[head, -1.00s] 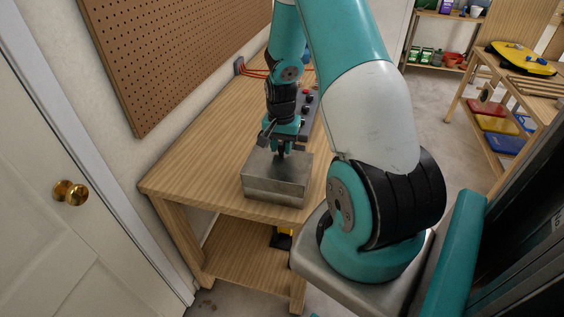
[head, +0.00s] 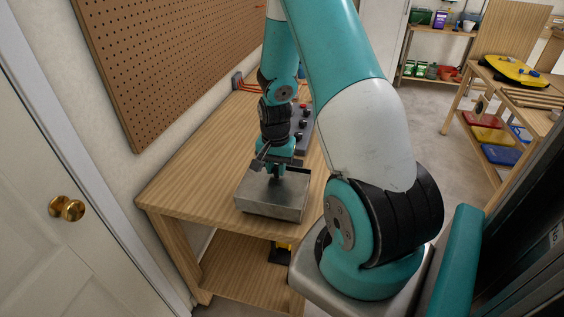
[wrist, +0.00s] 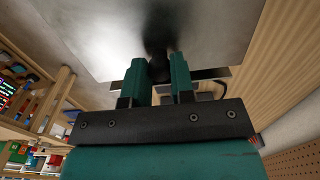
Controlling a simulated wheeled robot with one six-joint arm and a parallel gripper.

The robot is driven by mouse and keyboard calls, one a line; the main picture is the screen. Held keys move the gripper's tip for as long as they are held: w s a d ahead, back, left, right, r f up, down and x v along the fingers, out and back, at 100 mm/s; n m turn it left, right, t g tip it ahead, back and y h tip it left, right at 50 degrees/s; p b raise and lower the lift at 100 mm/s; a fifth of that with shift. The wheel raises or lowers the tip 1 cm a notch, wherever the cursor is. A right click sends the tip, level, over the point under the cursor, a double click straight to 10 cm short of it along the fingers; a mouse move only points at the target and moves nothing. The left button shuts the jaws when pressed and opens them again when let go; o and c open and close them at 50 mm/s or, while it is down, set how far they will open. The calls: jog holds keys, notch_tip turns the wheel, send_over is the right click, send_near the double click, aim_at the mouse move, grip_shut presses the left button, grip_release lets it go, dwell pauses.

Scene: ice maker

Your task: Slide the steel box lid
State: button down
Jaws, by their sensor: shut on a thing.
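The steel box (head: 271,208) sits near the front edge of the wooden workbench. My gripper (head: 276,171) points down at the middle of the lid. In the wrist view, the two teal fingers of my gripper (wrist: 160,80) are close together on a small dark part at the lid's surface. The shiny lid (wrist: 95,35) fills the upper part of that view and carries a dark reflection.
The workbench (head: 185,195) has bare wood to the left of the box. A control panel with knobs (head: 302,122) stands behind it. A pegboard wall (head: 170,70) runs along the left, and a white door (head: 55,255) is near left. Shelves stand farther right.

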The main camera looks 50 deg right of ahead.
aim_at(268, 199)
jog(key=shift+s+a, duration=0.6)
jog(key=shift+a, duration=0.75)
jog(key=shift+s+a, duration=0.55)
jog(key=shift+a, duration=0.85)
jog(key=shift+s+a, duration=0.6)
jog(key=shift+a, duration=0.75)
jog(key=c, duration=1)
grip_release()
jog(key=shift+o, duration=0.2)
notch_tip(268, 199, up, 7)
jog(key=p, duration=0.5)
jog(key=shift+p, duration=0.4)
